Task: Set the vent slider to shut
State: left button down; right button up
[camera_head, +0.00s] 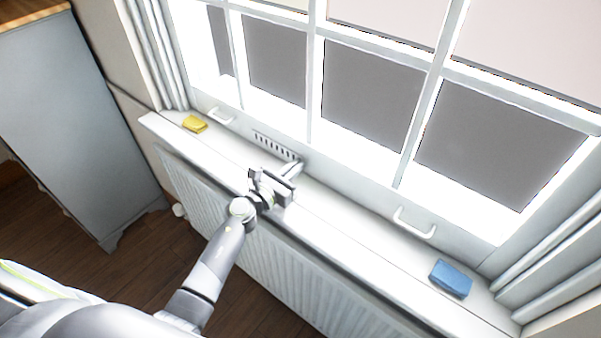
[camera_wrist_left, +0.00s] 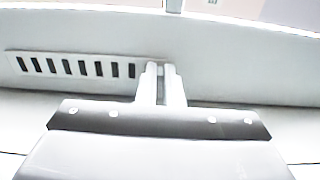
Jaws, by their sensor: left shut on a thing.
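The vent (camera_head: 274,146) is a pale plate with a row of dark slots, set low in the window frame above the sill. It also shows in the left wrist view (camera_wrist_left: 75,67), with its dark slots at the left. My left gripper (camera_head: 291,170) is at the right end of the vent, and in the left wrist view its two fingers (camera_wrist_left: 161,72) are close together there. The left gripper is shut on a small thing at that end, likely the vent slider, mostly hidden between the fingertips. My right gripper is not in view.
The white sill (camera_head: 345,225) runs above a radiator (camera_head: 290,278). A yellow block (camera_head: 194,124) lies at its left and a blue block (camera_head: 451,278) at its right. White window handles (camera_head: 414,224) stick out above the sill. A grey cabinet (camera_head: 70,120) stands at the left.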

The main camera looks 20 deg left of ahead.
pick_arm(q)
jog(key=shift+a, duration=0.1)
jog(key=c, duration=1.9)
grip_release()
jog(key=o, duration=0.3)
jog(key=shift+a, duration=0.15)
jog(key=shift+o, duration=0.2)
jog(key=shift+s, duration=0.25)
jog(key=b+v, duration=0.3)
jog(key=v, duration=1.4)
jog(key=shift+w, duration=0.15)
